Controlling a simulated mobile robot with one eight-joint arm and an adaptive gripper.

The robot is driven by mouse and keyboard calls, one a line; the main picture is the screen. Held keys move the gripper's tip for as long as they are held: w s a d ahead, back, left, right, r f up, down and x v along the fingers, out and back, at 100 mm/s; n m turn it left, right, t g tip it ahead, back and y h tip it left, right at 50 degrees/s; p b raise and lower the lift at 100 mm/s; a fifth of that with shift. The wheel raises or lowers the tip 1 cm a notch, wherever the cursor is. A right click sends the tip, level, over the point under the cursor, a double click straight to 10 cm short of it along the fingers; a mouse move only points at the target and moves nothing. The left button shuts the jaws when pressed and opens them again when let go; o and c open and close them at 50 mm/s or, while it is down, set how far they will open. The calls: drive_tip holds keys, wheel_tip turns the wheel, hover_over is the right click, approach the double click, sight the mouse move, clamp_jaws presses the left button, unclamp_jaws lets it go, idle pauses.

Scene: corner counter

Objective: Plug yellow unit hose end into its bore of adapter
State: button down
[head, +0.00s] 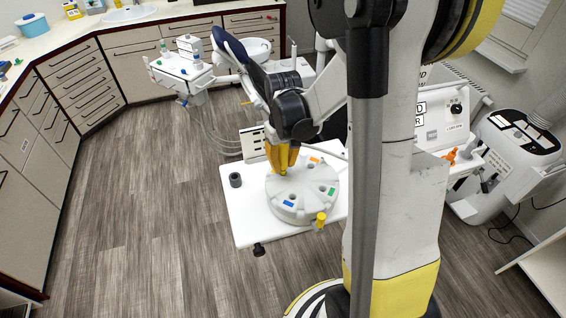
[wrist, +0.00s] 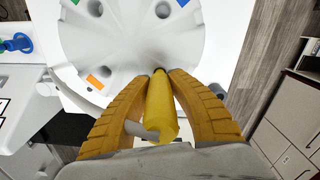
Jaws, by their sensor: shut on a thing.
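The adapter (head: 303,207) is a round pale grey block with several bores and coloured marks, lying flat on a white table. It fills the top of the wrist view (wrist: 120,40). My gripper (head: 283,160) has yellow ribbed fingers and is over the adapter's far left part. In the wrist view my gripper (wrist: 160,80) is shut on the yellow unit hose end (wrist: 160,108), a yellow cylinder. Its far tip is at the adapter's surface near the rim. The fingers and hose end cover that spot, so I cannot tell whether the tip is inside a bore.
A dark grey ring-like piece (head: 235,180) stands on the white table (head: 240,225) left of the adapter. A yellow-capped piece (head: 320,218) is at the adapter's near side. A dental unit (head: 184,68) stands behind. Floor to the left is clear.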

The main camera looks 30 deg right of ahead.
drive_tip(key=shift+f+b, duration=0.3)
drive_tip(key=shift+f+b, duration=0.25)
drive_tip(key=shift+b, duration=0.05)
drive_tip(key=shift+f, duration=0.15)
idle(0.4)
drive_tip(key=shift+f+b, duration=0.55)
drive_tip(key=shift+b, duration=0.2)
drive_tip(key=c, duration=0.7)
unclamp_jaws()
drive_tip(key=shift+r, duration=0.1)
